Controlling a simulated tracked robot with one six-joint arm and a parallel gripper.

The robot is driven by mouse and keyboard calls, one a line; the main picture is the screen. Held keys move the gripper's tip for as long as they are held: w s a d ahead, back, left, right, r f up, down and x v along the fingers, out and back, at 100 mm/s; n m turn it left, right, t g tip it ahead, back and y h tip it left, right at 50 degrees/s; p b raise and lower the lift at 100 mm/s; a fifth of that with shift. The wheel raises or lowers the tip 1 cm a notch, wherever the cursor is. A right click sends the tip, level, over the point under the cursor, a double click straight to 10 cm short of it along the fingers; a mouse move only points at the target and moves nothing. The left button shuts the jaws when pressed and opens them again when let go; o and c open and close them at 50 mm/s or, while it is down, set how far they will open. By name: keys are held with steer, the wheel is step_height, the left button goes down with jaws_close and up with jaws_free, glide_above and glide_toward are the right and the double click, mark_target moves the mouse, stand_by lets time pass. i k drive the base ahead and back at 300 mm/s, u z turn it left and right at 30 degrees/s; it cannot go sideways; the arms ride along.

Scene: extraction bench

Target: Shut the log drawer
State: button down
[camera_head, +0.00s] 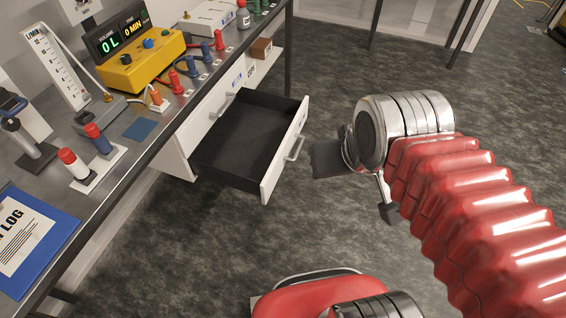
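A drawer (284,157) under the bench stands pulled well out. Its white front carries a bar handle (296,144), and its dark inside looks empty. I cannot read a label on this front. My gripper (358,186) is to the right of the drawer front, apart from the handle. Its two dark fingers are spread wide with nothing visible between them. The silver wrist hides part of the gripper.
Grey floor is clear right of the drawer.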

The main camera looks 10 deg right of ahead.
mark_target(246, 150)
steer(key=u, duration=0.55)
steer(key=i, duration=0.8)
steer(key=u, duration=0.2)
